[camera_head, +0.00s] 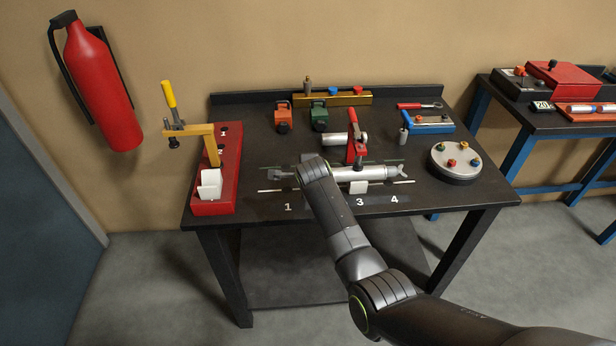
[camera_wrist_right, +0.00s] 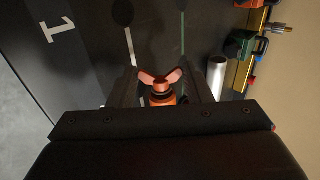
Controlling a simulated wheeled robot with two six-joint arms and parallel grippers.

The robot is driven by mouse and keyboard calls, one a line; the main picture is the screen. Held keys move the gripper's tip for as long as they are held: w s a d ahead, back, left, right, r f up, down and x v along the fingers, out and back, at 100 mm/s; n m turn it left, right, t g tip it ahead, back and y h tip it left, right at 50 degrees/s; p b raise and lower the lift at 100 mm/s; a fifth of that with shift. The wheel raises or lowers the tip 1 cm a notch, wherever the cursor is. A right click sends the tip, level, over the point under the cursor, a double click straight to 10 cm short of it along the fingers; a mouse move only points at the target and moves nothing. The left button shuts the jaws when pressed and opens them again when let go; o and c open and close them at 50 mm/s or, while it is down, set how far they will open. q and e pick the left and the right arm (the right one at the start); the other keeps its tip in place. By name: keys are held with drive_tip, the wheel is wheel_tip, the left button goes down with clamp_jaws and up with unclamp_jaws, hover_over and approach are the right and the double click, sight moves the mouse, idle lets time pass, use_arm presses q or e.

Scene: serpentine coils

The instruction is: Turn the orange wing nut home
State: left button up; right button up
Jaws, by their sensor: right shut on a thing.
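The orange wing nut (camera_wrist_right: 161,97) shows in the right wrist view, its two pale wings spread toward the fingers and its orange body below. My right gripper (camera_wrist_right: 160,76) has a dark finger on each side of it and is shut on it. In the head view my right forearm covers the nut and the fingertips, near the left end of a silver cylinder (camera_head: 345,175) lying on the workbench (camera_head: 250,165). How far the nut is turned cannot be told. My left gripper is not in view.
A red-handled clamp (camera_head: 356,136) stands over the silver cylinder. A red block with a yellow-handled clamp (camera_head: 230,165) is at the left, and a round plate with colored knobs (camera_head: 456,162) at the right. Orange (camera_head: 283,117) and green (camera_head: 319,116) blocks sit behind.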

drive_tip(key=shift+f+b, duration=0.25)
drive_tip(key=shift+b, duration=0.1)
drive_tip(key=t+b, duration=0.1)
drive_tip(key=b, duration=0.1)
drive_tip(key=t+b, duration=0.2)
drive_tip(key=b, duration=0.1)
drive_tip(key=shift+s+f, duration=0.2)
drive_tip(key=shift+f, duration=0.1)
drive_tip(key=shift+r+t+b, duration=0.15)
drive_tip(key=shift+t+b, duration=0.45)
drive_tip(key=shift+b, duration=0.3)
drive_tip(key=shift+r, duration=0.1)
drive_tip(key=o, duration=1)
